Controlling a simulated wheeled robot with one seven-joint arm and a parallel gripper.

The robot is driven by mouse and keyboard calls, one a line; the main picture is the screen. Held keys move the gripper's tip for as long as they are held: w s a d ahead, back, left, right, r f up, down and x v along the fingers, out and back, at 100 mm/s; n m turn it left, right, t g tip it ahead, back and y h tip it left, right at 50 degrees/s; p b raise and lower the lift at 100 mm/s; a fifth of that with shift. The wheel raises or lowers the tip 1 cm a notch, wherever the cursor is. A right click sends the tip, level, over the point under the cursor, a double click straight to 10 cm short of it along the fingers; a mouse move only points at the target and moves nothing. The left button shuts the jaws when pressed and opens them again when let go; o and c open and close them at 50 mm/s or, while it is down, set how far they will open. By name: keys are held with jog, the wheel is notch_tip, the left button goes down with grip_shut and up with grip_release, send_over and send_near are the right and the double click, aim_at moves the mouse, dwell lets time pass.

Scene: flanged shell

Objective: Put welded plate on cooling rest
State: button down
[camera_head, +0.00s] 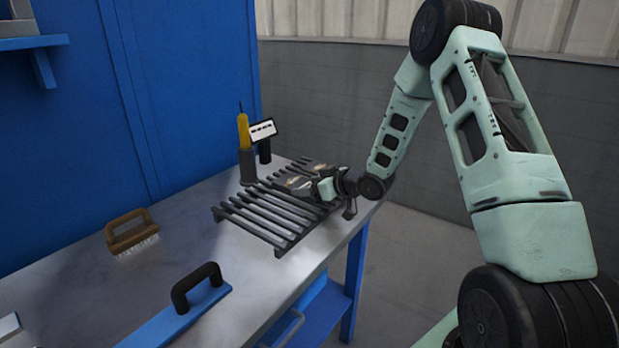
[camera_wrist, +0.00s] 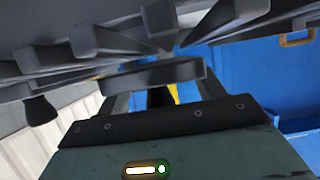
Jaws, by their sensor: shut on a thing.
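The welded plate (camera_head: 297,181) is a dark metal piece with shiny brownish patches. In the head view it is at the far end of the cooling rest (camera_head: 250,222), a dark slatted rack on the bench. My gripper (camera_head: 318,188) is at the plate's right side, low over the slats, and shut on it. The gripper partly hides the plate, and I cannot tell whether the plate touches the slats. In the wrist view a grey edge, likely the plate's (camera_wrist: 155,74), crosses between my fingers, with the rest's slats (camera_wrist: 95,40) close by.
A yellow-topped tool in a dark holder (camera_head: 245,150) and a device with a white screen (camera_head: 263,133) stand behind the rest. A wooden brush (camera_head: 131,232) and a blue piece with a black handle (camera_head: 196,290) lie on the metal bench (camera_head: 185,225).

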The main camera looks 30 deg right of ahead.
jog(key=shift+w+f, duration=0.1)
jog(key=shift+f, duration=0.2)
jog(key=shift+f, duration=0.1)
jog(key=shift+c, duration=1.1)
grip_release()
jog(key=shift+f, duration=0.15)
